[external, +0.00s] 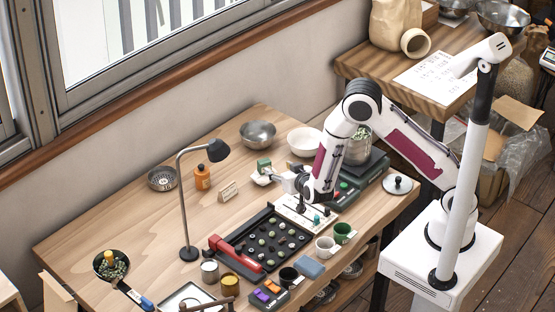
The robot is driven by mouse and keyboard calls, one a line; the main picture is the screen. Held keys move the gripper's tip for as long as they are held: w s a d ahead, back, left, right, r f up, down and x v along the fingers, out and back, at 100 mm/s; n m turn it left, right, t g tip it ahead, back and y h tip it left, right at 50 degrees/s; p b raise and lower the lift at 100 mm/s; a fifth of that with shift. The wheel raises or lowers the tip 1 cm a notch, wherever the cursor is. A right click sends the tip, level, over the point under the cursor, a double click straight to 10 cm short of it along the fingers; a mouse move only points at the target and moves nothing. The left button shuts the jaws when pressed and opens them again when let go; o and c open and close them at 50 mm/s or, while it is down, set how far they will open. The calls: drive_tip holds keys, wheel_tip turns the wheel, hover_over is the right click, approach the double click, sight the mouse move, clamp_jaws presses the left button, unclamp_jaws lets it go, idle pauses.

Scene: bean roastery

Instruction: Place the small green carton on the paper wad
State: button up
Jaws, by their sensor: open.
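The small green carton (264,165) is a little dark-green box with a paler face, near the middle of the wooden table. A whitish lump, which looks like the paper wad (259,180), shows directly below it in the picture. The carton appears to rest on it, though the contact is too small to be sure. My gripper (275,176) is open, pointing left, with its fingertips close to the right of the carton and the lump. I cannot tell whether a finger touches either. The gripper partly hides the lump's right side.
A white bowl (304,141) and a metal bowl (258,134) stand behind. An orange bottle (202,177), a small sign (228,191) and a black desk lamp (217,150) stand to the left. A black bean tray (265,240) lies in front. Bare table lies at the left.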

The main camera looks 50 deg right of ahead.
drive_tip(key=shift+s+r, duration=0.1)
idle(0.7)
drive_tip(key=s+r+n+g+y, duration=0.1)
drive_tip(key=s+r+y, duration=0.15)
drive_tip(key=r, duration=0.35)
drive_tip(key=s+a+r+n+g+y, duration=0.1)
drive_tip(key=s+r+y, duration=0.1)
drive_tip(key=s+r, duration=0.35)
drive_tip(key=s+r+n+g+y, duration=0.1)
drive_tip(key=r+y, duration=0.2)
drive_tip(key=r, duration=0.5)
drive_tip(key=s+d+r+g, duration=0.1)
drive_tip(key=s+d, duration=0.2)
drive_tip(key=s, duration=0.6)
drive_tip(key=s+d+r+n+g+h, duration=0.1)
drive_tip(key=s+d, duration=0.3)
drive_tip(key=s, duration=0.5)
drive_tip(key=s+d+r+g+h, duration=0.1)
drive_tip(key=s+d, duration=0.3)
drive_tip(key=s, duration=0.5)
drive_tip(key=shift+r+g, duration=0.25)
drive_tip(key=shift+g, duration=0.15)
